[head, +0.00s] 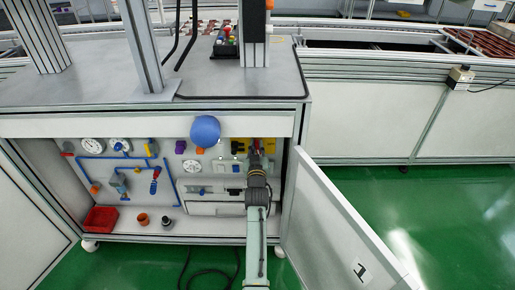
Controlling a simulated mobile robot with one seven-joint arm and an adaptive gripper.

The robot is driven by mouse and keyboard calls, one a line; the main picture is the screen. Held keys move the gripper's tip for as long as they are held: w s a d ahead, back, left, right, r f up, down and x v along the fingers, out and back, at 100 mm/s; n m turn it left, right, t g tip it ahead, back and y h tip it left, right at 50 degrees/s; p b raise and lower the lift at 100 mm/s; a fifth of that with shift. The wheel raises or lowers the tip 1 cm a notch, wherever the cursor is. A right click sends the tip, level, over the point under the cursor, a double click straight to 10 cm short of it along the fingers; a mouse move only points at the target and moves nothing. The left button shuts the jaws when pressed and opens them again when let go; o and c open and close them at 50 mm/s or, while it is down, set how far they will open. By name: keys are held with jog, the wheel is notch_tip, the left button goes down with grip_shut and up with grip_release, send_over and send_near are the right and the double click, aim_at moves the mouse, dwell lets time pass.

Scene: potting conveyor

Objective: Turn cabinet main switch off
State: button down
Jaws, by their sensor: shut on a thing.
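The open cabinet (185,239) stands under a grey worktop, with a panel of gauges, blue pipes and switches inside. My gripper (256,150) reaches in to the upper right of the panel, at a yellow and red fitting that looks like the main switch (268,145). The fingers are closed on it. My gripper and wrist hide much of the switch, so its handle angle cannot be told.
The right cabinet door (335,235), marked 1, stands open beside my arm. A blue ball (205,131) sits in front of the panel's upper edge. Green floor (470,200) is clear at right.

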jog(key=shift+a+f+n+p, duration=0.25)
jog(key=shift+f+n, duration=0.05)
jog(key=shift+n, duration=2.35)
jog(key=shift+a+f+n+p, duration=0.25)
jog(key=shift+f+n+p, duration=0.05)
jog(key=shift+n, duration=2.3)
jog(key=shift+a+f+n+p, duration=0.25)
jog(key=shift+f+n, duration=0.05)
jog(key=shift+n, duration=2.35)
jog(key=c, duration=1.6)
grip_release()
jog(key=shift+s+f, duration=0.1)
